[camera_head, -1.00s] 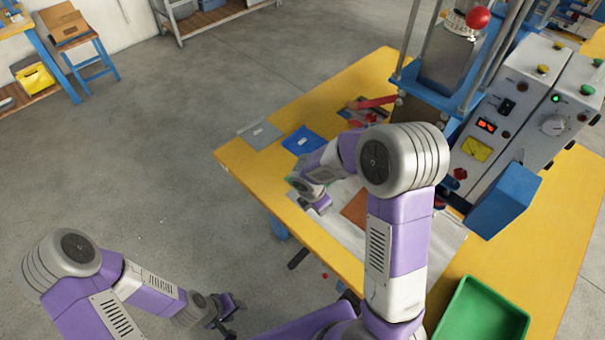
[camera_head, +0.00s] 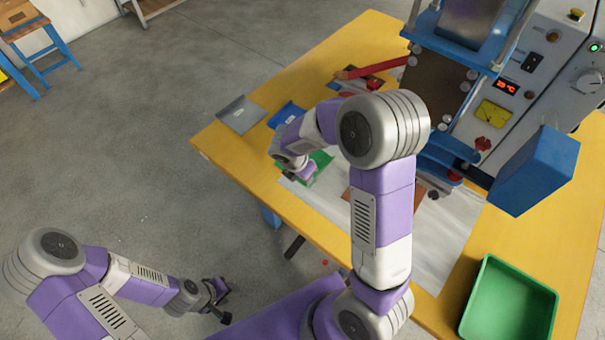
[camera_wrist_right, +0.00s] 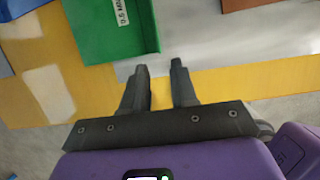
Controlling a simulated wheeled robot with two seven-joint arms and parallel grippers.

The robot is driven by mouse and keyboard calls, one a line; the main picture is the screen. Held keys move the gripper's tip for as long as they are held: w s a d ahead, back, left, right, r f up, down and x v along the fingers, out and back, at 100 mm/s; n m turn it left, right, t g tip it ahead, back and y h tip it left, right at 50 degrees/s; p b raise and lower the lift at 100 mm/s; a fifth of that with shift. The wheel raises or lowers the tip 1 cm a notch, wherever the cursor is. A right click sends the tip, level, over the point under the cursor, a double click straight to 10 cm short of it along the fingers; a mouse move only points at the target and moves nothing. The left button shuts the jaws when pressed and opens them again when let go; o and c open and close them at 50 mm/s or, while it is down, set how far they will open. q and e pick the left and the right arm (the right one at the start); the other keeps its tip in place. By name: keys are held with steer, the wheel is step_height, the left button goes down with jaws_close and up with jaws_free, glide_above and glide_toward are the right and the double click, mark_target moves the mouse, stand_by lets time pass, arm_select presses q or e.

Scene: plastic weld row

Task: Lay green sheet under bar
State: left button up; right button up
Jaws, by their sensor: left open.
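The green sheet (camera_head: 321,160) lies toward the left end of the pale mat on the yellow table, partly hidden by my right arm. In the right wrist view the green sheet (camera_wrist_right: 105,35) carries a white thickness label. My right gripper (camera_wrist_right: 159,67) is open and empty, its fingertips just off the sheet's near right corner. The blue press (camera_head: 445,155) stands at the right of the mat; which part is the bar is hard to tell, partly behind my arm. My left gripper (camera_head: 218,300) is open and empty, low over the floor, away from the table.
A grey sheet (camera_head: 241,115) and a blue sheet (camera_head: 287,113) lie at the table's left. A brown sheet (camera_head: 354,200) lies on the mat (camera_head: 440,235). A red-handled tool (camera_head: 372,68) lies behind. A green tray (camera_head: 510,300) stands front right; a blue box (camera_head: 535,170) juts out.

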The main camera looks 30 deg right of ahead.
steer(key=b+x, duration=0.4)
steer(key=x, duration=0.1)
steer(key=shift+a, duration=0.1)
steer(key=shift+b+x, duration=0.65)
steer(key=shift+x, duration=0.7)
steer(key=shift+r, duration=0.1)
jaws_close()
steer(key=shift+r, duration=0.1)
steer(key=shift+r+p, duration=0.5)
steer(key=shift+p, duration=0.2)
